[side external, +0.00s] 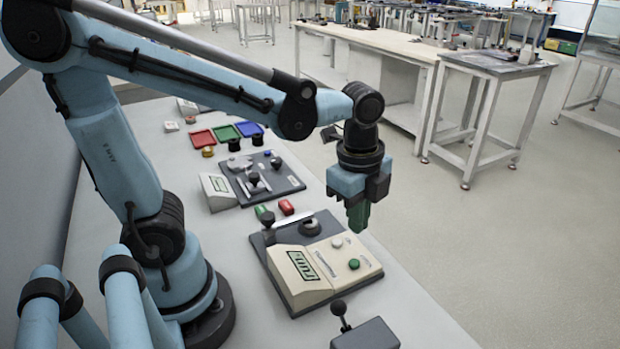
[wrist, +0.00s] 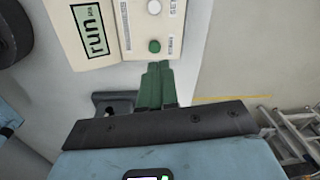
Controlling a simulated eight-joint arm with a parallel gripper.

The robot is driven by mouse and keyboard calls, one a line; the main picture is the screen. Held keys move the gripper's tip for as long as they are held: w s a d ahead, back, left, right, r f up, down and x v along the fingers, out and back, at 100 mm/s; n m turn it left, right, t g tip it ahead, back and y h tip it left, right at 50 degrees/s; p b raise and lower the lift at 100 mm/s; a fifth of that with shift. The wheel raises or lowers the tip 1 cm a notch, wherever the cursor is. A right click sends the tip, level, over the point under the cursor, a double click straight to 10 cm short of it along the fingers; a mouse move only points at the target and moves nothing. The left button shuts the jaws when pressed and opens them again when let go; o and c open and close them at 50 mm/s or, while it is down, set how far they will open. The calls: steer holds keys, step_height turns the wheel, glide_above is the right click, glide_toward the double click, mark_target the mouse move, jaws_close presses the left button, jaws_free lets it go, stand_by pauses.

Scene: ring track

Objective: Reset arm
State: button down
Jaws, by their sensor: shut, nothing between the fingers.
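My gripper (side external: 357,216) hangs from my blue arm in the side external view, fingers pointing down. Its green fingers are shut with nothing between them, above the right edge of the bench. In the wrist view the shut green fingers (wrist: 157,82) lie just below a cream control box in the picture. That cream box (side external: 318,268) sits on a dark plate in the side view, with a "run" display, a green button and a white button. The wrist view shows the box (wrist: 100,48) with its display and green button (wrist: 154,46). The fingers look apart from it.
A joystick box (side external: 365,335) stands at the front of the bench. A second dark panel (side external: 262,180), a red block (side external: 287,207) and coloured trays (side external: 225,133) lie farther back. Open floor (side external: 500,250) is right of the bench (side external: 420,305).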

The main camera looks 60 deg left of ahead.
steer(key=a+n+t, duration=0.1)
steer(key=n+t, duration=0.1)
steer(key=n, duration=0.3)
steer(key=a+r+n+t, duration=0.1)
steer(key=a+n+t, duration=0.1)
steer(key=n, duration=0.3)
steer(key=a+r+n+t, duration=0.1)
steer(key=n+t, duration=0.1)
steer(key=n, duration=0.3)
steer(key=shift+s+a+r+n, duration=0.15)
steer(key=shift+s+n, duration=0.25)
